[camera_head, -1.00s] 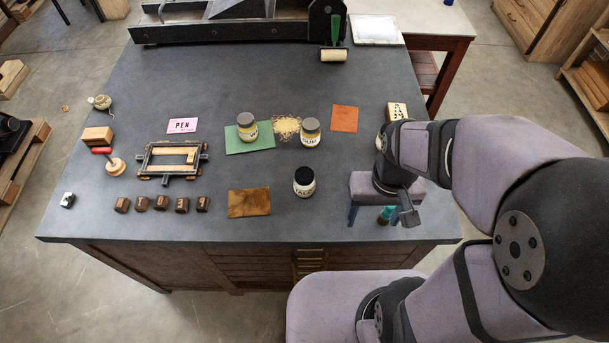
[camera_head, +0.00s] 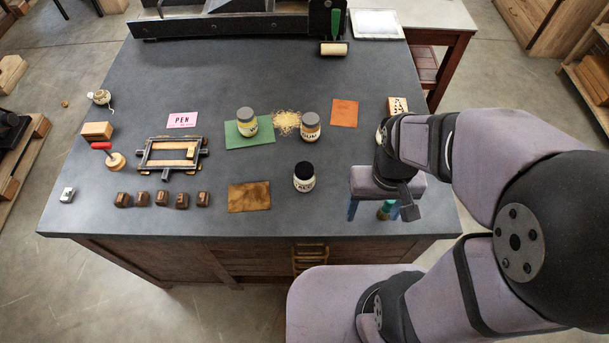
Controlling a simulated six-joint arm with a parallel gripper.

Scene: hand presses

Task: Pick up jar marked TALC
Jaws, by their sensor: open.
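The jar marked TALC (camera_head: 304,178) has a black lid and a pale label with dark lettering, only partly readable. It stands upright near the front of the dark table, right of the brown cloth. My gripper (camera_head: 372,212) is to the right of this jar, over the table's front right part. Its lilac body points down, with blue fingers spread apart. It is open and does not touch the jar. A small teal-green thing (camera_head: 386,210) shows by the right finger, partly hidden; I cannot tell what it is.
A grey-lidded jar marked GUM (camera_head: 310,127) stands behind the TALC jar. A brown cloth (camera_head: 249,197) lies left of the TALC jar. The tabletop between the TALC jar and my gripper is clear.

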